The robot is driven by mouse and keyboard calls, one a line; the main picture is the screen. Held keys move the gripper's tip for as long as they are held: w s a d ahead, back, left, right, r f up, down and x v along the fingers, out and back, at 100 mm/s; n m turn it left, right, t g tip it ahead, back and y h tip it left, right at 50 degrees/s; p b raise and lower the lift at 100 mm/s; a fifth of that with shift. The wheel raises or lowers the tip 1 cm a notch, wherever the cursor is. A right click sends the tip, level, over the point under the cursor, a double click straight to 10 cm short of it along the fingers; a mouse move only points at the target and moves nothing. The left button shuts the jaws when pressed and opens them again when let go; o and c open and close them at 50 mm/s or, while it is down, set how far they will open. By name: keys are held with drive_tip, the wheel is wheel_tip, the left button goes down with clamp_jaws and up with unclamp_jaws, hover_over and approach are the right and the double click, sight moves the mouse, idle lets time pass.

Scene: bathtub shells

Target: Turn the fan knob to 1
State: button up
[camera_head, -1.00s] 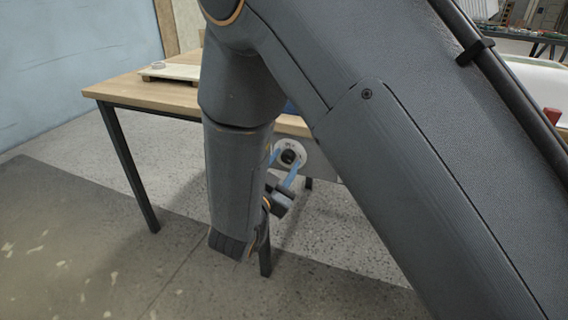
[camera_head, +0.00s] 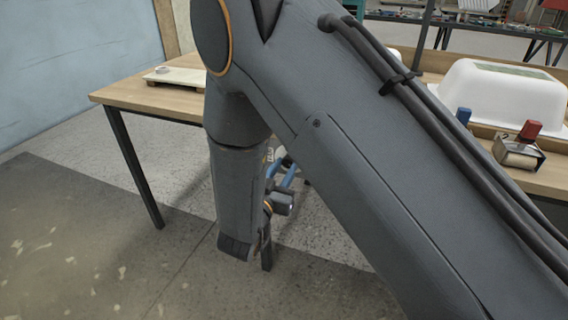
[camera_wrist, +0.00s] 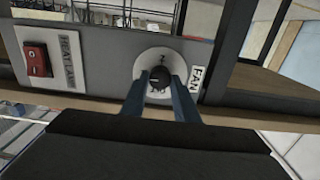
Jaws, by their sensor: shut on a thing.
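The fan knob (camera_wrist: 159,81) is a small black knob on a round white dial (camera_wrist: 153,62) in the wrist view. A white label reading FAN (camera_wrist: 196,80) is to its right. My gripper (camera_wrist: 160,88) has its two blue fingers on either side of the knob and is shut on it. In the head view my gripper (camera_head: 280,172) is at the table's front edge, and my arm hides most of the panel and knob. The dial's marks are too small to read clearly.
A red switch (camera_wrist: 37,60) beside a HEAT LAMP label (camera_wrist: 66,57) sits left of the dial on the same grey panel. Floor at the left is clear.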

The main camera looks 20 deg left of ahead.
drive_tip(key=o, duration=1.1)
drive_tip(key=shift+c, duration=0.2)
drive_tip(key=s, duration=0.7)
drive_tip(key=shift+s+a, duration=0.3)
drive_tip(key=shift+s, duration=0.05)
